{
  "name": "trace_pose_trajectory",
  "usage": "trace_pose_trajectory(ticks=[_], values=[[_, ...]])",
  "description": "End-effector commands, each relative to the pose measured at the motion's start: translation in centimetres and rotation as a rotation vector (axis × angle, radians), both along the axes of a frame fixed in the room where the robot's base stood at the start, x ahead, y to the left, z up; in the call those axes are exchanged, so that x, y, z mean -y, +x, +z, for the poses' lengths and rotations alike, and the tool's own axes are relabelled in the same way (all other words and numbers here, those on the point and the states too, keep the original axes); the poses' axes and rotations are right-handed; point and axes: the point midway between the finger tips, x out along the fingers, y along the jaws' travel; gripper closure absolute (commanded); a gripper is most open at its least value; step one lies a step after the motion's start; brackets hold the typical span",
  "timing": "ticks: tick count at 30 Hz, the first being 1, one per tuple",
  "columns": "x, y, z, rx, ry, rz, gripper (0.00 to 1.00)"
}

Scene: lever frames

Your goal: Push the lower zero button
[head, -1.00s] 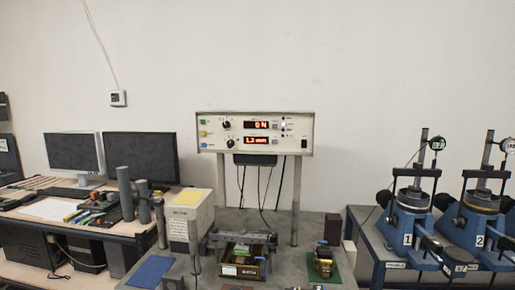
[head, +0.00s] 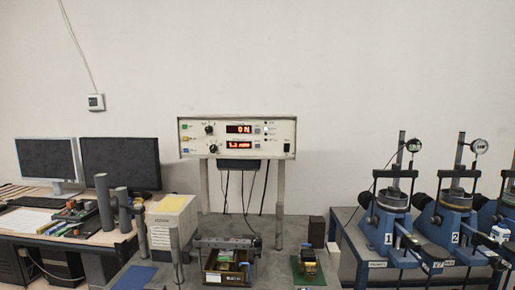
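A pale control box (head: 220,135) stands on two grey posts at the back of the bench, against the wall. Its front has an upper red display (head: 239,129) and a lower red display (head: 239,145). A small greyish button sits right of each display: an upper one (head: 257,130) and a lower one (head: 257,145). Their labels are too small to read, so I cannot confirm which says zero. My gripper is not in view.
A metal fixture (head: 226,243) and a green-based block (head: 308,267) stand on the grey bench below the box. Tall grey cylinders (head: 104,202) and a pale cabinet (head: 172,222) are at left. Blue numbered devices (head: 388,225) are at right. Cables hang under the box.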

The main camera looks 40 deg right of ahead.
Motion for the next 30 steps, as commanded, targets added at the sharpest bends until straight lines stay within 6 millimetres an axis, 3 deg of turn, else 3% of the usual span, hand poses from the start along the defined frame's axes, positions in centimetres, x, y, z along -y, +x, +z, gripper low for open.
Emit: trace_pose_trajectory(ticks=[2, 17, 30], values=[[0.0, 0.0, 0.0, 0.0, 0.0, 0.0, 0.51], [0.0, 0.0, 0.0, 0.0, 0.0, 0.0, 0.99], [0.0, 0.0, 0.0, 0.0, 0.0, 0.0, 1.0]])
